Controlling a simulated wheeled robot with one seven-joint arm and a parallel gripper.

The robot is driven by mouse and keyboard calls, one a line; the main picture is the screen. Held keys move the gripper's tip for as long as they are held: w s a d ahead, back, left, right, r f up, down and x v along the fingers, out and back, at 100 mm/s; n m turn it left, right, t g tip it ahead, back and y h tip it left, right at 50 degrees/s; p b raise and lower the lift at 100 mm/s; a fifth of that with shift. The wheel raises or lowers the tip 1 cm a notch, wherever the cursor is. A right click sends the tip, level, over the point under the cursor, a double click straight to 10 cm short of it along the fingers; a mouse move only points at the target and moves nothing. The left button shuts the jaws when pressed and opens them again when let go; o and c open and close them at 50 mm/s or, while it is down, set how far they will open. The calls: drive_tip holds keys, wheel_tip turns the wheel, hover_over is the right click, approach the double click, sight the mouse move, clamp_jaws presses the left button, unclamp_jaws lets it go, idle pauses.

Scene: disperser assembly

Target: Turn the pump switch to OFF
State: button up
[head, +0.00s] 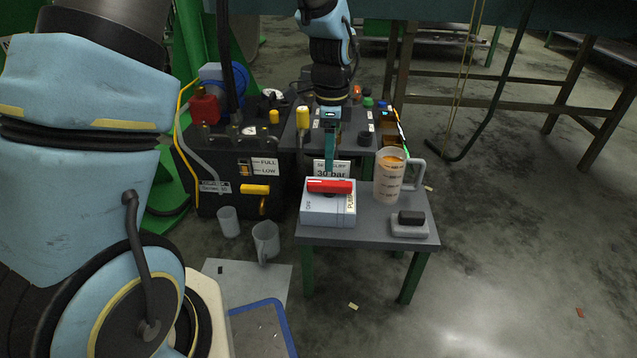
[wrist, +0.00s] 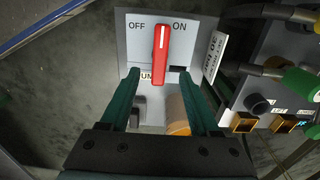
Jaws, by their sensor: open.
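The pump switch is a grey box (head: 328,215) on the small table, with a red bar handle (head: 330,186) on top. In the wrist view the handle (wrist: 160,55) stands almost upright, its white mark between the printed OFF and ON, nearer ON. My gripper (wrist: 157,72) is open, its teal fingers either side of the handle's lower end in the picture. I cannot tell whether they touch it. In the head view my gripper (head: 333,150) hangs just behind and above the box, fingers pointing down. The PUMP label is partly hidden in the wrist view.
A measuring jug (head: 390,180) with orange contents and a small grey block with a black top (head: 410,222) stand right of the box on the table (head: 365,232). A dark machine (head: 235,180) with valves and gauges is behind left. Two cups stand on the floor.

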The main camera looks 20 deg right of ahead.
sight(330, 183)
wheel_tip(330, 183, down, 8)
drive_tip(key=b, duration=0.2)
drive_tip(key=shift+b, duration=0.35)
drive_tip(key=shift+s, duration=0.1)
clamp_jaws()
